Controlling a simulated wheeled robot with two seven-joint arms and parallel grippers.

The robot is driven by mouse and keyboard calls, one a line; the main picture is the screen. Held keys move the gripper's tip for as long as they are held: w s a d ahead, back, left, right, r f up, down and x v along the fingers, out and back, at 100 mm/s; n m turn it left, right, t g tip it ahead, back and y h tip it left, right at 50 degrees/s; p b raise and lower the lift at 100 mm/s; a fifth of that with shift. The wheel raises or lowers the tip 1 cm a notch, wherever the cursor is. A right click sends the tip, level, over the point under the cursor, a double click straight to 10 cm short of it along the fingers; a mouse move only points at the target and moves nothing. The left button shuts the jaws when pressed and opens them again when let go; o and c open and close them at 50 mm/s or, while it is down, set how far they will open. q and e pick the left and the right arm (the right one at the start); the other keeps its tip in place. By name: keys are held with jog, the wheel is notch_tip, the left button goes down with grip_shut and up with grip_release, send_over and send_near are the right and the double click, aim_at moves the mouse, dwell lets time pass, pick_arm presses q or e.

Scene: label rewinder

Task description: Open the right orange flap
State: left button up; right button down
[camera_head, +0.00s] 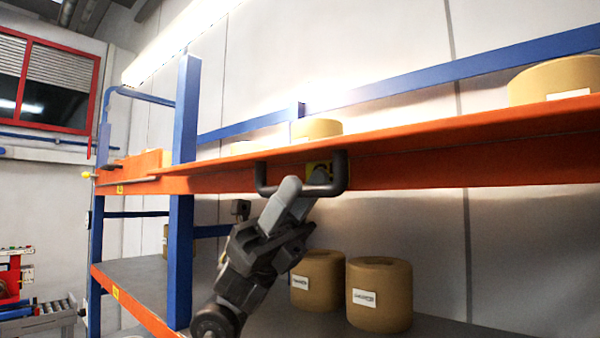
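The right orange flap (420,160) is a long panel along the upper shelf, running from the blue post to the right picture edge. A dark U-shaped handle (340,172) hangs on its front, with a yellow label behind it. My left gripper (302,189) reaches up from below, its grey fingers at the handle's lower bar. The fingers overlap the bar, and I cannot tell whether they are closed on it. The flap shows a broad upper orange face and a lower front face; its exact angle is unclear. My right gripper is out of view.
A blue post (183,190) stands left of my arm. Another orange flap (145,162) is beyond it. Brown label rolls (380,295) stand on the grey lower shelf, and more rolls (556,80) stand behind the right flap. A roller conveyor (45,316) is at lower left.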

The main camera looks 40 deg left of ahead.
pick_arm(q)
jog(key=shift+d+r, duration=0.1)
jog(key=shift+d, duration=0.1)
jog(key=shift+c, duration=0.2)
grip_shut()
